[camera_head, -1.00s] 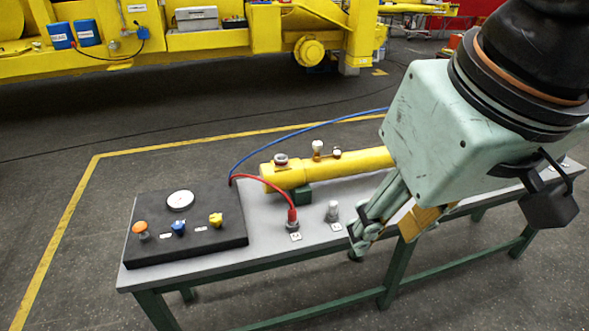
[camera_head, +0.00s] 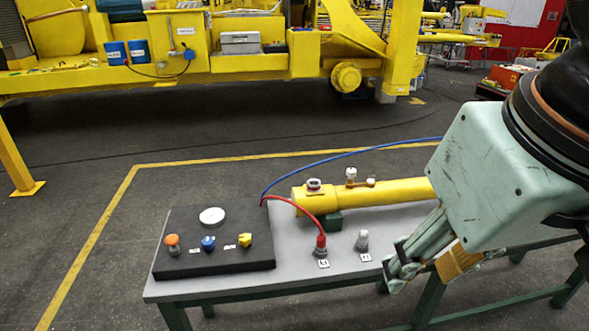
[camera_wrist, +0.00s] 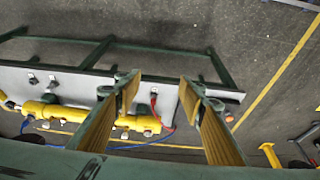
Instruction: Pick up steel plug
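The steel plug (camera_head: 362,240) is a small silver-grey fitting standing upright on the grey table (camera_head: 300,284), just right of the red-hose connector (camera_head: 321,243) in the head view. A small label lies in front of it. My gripper (camera_head: 398,270) hangs to the right of the plug and nearer the camera, apart from it. In the wrist view my gripper (camera_wrist: 158,82) has its two fingers spread with nothing between the tips. I cannot make out the plug there; a finger may hide it.
A yellow cylinder (camera_head: 385,192) lies behind the plug on a green support. A black panel (camera_head: 215,262) with orange, blue and yellow fittings and a white disc is at the table's left. A blue hose (camera_head: 340,158) arcs behind. Floor in front is clear.

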